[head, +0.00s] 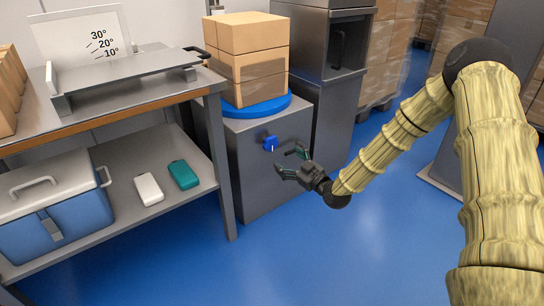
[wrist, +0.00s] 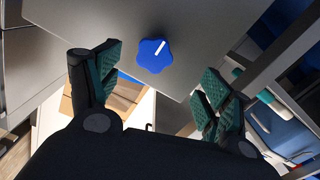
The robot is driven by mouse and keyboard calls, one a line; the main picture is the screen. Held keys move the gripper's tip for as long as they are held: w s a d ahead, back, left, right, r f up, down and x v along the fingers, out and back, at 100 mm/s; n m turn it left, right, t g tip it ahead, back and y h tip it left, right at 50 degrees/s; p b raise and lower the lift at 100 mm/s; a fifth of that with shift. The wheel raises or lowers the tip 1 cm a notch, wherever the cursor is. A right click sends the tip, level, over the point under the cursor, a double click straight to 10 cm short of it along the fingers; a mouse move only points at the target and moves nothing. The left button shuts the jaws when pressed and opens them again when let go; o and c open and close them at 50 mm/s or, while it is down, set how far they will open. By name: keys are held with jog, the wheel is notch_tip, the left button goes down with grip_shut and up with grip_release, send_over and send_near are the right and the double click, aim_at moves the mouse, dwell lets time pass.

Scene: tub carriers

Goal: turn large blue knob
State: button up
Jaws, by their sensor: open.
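The large blue knob (head: 270,143) is on the front of a grey cabinet (head: 262,170), below a blue round top. In the wrist view the knob (wrist: 154,55) is star-shaped with a white mark pointing up and right, and it lies between and beyond my fingertips. My gripper (head: 291,161) is open and empty, a little right of and below the knob in the head view. In the wrist view its teal-padded fingers (wrist: 158,75) are spread wide, one on each side of the knob. They do not appear to touch it.
Cardboard boxes (head: 250,80) stand on the blue round top (head: 258,107). A workbench (head: 130,112) with an angle card stands left; its lower shelf holds a blue cooler (head: 55,215), a white case (head: 148,189) and a teal case (head: 183,175). The blue floor in front is clear.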

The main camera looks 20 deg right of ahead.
aim_at(273, 146)
jog(key=b+x, duration=0.2)
jog(key=x, duration=0.2)
jog(key=b+x, duration=0.3)
jog(key=x, duration=0.2)
jog(key=shift+w+d, duration=0.15)
jog(key=shift+w, duration=0.15)
jog(key=shift+w+a+r+b, duration=0.1)
jog(key=shift+w+b, duration=0.05)
jog(key=shift+w, duration=0.25)
jog(key=shift+w+a+r+b, duration=0.1)
jog(key=shift+w+a+b, duration=0.05)
jog(key=shift+w, duration=0.2)
jog(key=c, duration=1)
